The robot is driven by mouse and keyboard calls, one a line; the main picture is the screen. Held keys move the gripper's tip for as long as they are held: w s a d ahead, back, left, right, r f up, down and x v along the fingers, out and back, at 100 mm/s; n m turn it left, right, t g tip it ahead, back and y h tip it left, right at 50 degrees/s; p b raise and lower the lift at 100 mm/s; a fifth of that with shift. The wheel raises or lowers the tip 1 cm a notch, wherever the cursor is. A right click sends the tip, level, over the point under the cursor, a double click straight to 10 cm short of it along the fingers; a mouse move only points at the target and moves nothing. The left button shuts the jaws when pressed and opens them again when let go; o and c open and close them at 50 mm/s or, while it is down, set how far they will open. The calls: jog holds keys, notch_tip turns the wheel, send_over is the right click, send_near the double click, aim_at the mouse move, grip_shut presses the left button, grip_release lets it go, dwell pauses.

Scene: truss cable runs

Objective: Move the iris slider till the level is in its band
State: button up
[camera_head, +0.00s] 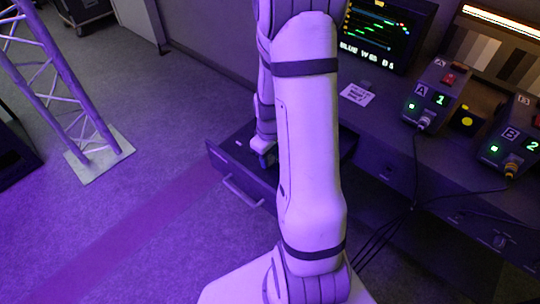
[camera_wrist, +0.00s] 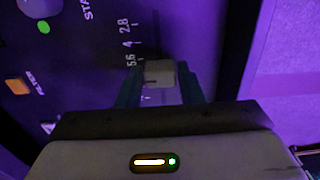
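The iris slider (camera_wrist: 159,72) is a pale block knob on a dark panel, beside a scale marked 2.8, 4 and 5.6. It stands near the 5.6 end. My gripper (camera_wrist: 160,80) has its dark teal fingers on both sides of the knob, apparently touching it. In the head view my gripper (camera_head: 264,160) is low over a pulled-out drawer panel (camera_head: 229,165), and my arm hides much of that panel.
In the wrist view, an orange button (camera_wrist: 17,86) and a green light (camera_wrist: 43,27) are on the panel. Boxes A (camera_head: 436,93) and B (camera_head: 512,140) stand on the desk at right with cables. A truss (camera_head: 62,75) stands at left; the floor between is clear.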

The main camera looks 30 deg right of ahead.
aim_at(270, 158)
grip_shut()
jog(key=shift+f, duration=0.1)
jog(key=shift+s+d, duration=0.1)
jog(key=shift+s, duration=0.1)
jog(key=shift+o, duration=2.1)
grip_release()
notch_tip(270, 158, up, 8)
